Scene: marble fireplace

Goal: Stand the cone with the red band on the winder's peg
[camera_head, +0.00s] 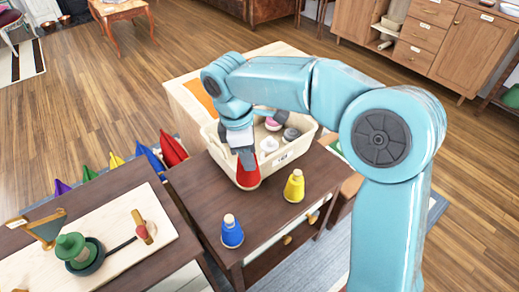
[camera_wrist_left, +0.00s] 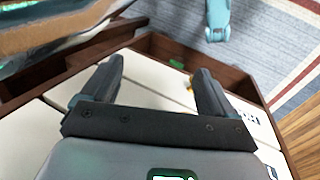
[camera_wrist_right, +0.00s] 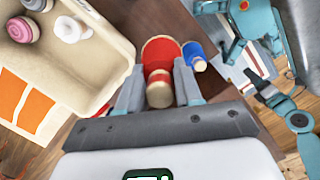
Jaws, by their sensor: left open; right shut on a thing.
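The red-banded cone (camera_head: 248,177) is upright near the table's back edge, its tan top between the fingers of my right gripper (camera_head: 245,157). That gripper is shut on it; the right wrist view shows the red cone (camera_wrist_right: 160,50) between both fingers (camera_wrist_right: 159,90). I cannot tell whether its base touches the table. The winder (camera_head: 83,257) stands on a pale board at the left, with a dark round base, a stepped green piece on top and a wooden-handled crank (camera_head: 143,227). No bare peg is clear. My left gripper (camera_wrist_left: 158,75) is open and empty over pale drawer-like panels.
A yellow cone (camera_head: 294,187) and a blue cone (camera_head: 232,233) stand on the dark table (camera_head: 200,190). Coloured pointed objects (camera_head: 150,158) line the floor behind. Clear tabletop lies left of the blue cone.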

